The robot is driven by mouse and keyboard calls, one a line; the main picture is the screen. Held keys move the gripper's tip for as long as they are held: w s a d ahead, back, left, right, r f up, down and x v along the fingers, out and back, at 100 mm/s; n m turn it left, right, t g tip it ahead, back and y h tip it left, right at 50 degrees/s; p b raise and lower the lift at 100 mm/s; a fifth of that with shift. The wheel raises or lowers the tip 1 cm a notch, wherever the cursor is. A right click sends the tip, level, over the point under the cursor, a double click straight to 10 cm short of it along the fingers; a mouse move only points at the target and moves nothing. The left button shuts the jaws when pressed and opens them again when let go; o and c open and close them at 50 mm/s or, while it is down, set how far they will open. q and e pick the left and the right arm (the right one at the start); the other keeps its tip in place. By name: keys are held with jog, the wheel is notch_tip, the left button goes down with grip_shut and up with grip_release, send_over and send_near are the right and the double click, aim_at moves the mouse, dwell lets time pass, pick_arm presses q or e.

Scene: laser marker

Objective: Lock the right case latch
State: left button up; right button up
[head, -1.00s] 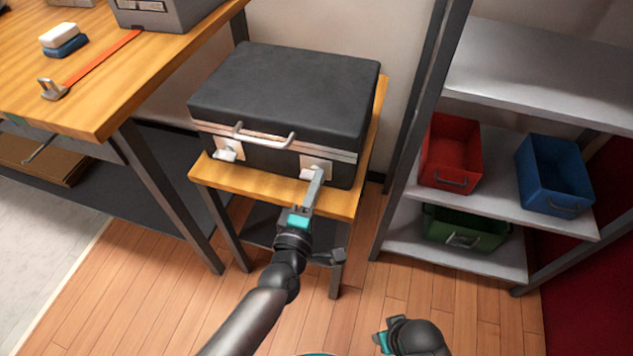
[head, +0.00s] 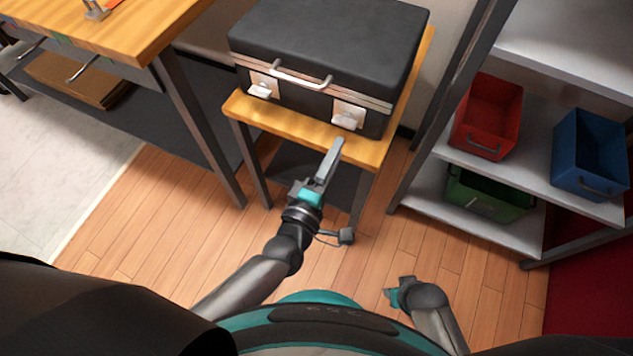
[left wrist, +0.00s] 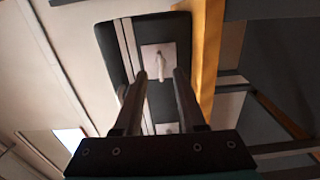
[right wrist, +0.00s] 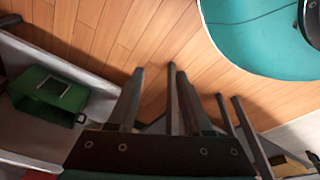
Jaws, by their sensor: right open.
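The dark case (head: 330,35) lies closed on a small wooden stand, its front with handle (head: 300,77) facing me. The right latch (head: 347,117) is a white plate with a protruding lever, near the case's right front corner; it also shows in the left wrist view (left wrist: 157,62). The left latch (head: 262,86) is similar. My left gripper (head: 338,145) is just in front of and below the right latch, apart from it. In the left wrist view its fingers (left wrist: 160,78) are parted and empty, with the latch beyond. My right gripper (head: 391,296) is low, open and empty.
The stand (head: 235,105) has a narrow front edge near my left gripper. A wooden workbench (head: 150,30) stands at left. A metal shelf at right holds a red bin (head: 487,115), a blue bin (head: 590,155) and a green bin (head: 485,197). The floor between is clear.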

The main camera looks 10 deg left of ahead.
pick_arm(q)
jog(key=p+v, duration=0.1)
jog(key=v, duration=0.7)
jog(key=shift+s, duration=0.3)
pick_arm(e)
jog(key=shift+s+d+f, duration=0.4)
jog(key=shift+s+f, duration=0.15)
jog(key=shift+f, duration=0.05)
jog(key=shift+s+d+f, duration=0.4)
jog(key=shift+s+f, duration=0.15)
pick_arm(q)
jog(key=shift+a, duration=0.1)
